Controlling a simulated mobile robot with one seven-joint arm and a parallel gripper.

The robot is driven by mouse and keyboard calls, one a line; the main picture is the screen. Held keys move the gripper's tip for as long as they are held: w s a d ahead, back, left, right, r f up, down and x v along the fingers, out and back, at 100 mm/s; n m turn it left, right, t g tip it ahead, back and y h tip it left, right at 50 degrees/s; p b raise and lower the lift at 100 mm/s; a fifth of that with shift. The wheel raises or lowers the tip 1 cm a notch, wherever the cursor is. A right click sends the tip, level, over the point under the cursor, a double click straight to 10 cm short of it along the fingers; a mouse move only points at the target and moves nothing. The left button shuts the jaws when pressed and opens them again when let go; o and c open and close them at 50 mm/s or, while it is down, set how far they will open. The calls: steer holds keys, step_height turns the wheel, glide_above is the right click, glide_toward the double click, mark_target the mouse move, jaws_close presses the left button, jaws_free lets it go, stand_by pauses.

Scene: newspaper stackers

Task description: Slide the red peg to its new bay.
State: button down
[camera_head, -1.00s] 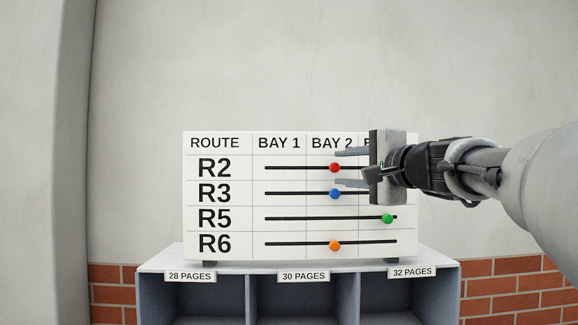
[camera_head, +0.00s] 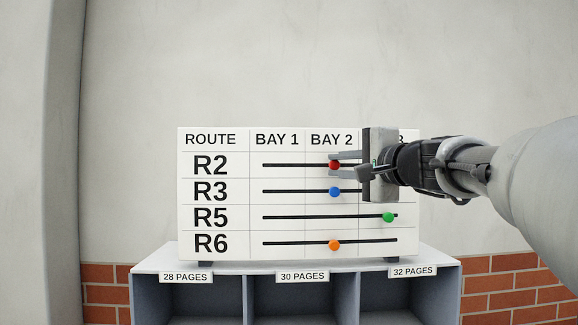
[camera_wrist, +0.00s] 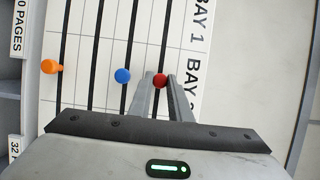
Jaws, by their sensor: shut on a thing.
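The red peg (camera_head: 334,165) sits on the R2 slot under the BAY 2 heading of the white route board (camera_head: 220,200). My gripper (camera_head: 333,164) reaches in from the right with its fingers shut on the red peg. In the wrist view the red peg (camera_wrist: 160,80) shows between the two fingertips (camera_wrist: 160,82). My gripper body hides most of the BAY 3 heading and the right end of the R2 and R3 slots.
The blue peg (camera_head: 334,191) on R3 is just below, close to the lower finger. The orange peg (camera_head: 334,245) on R6 is also under BAY 2. The green peg (camera_head: 388,217) on R5 is farther right. A grey shelf (camera_head: 345,258) with page labels stands below the board.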

steer(key=a+b, duration=0.1)
steer(key=a, duration=1.1)
steer(key=shift+a, duration=0.35)
steer(key=c, duration=1.6)
jaws_free()
steer(key=shift+a, duration=0.2)
steer(key=shift+d, duration=0.1)
steer(key=shift+b, duration=0.3)
steer(key=shift+s+d, duration=0.15)
steer(key=shift+s, duration=0.1)
steer(key=b+v, duration=0.2)
steer(key=v, duration=1.5)
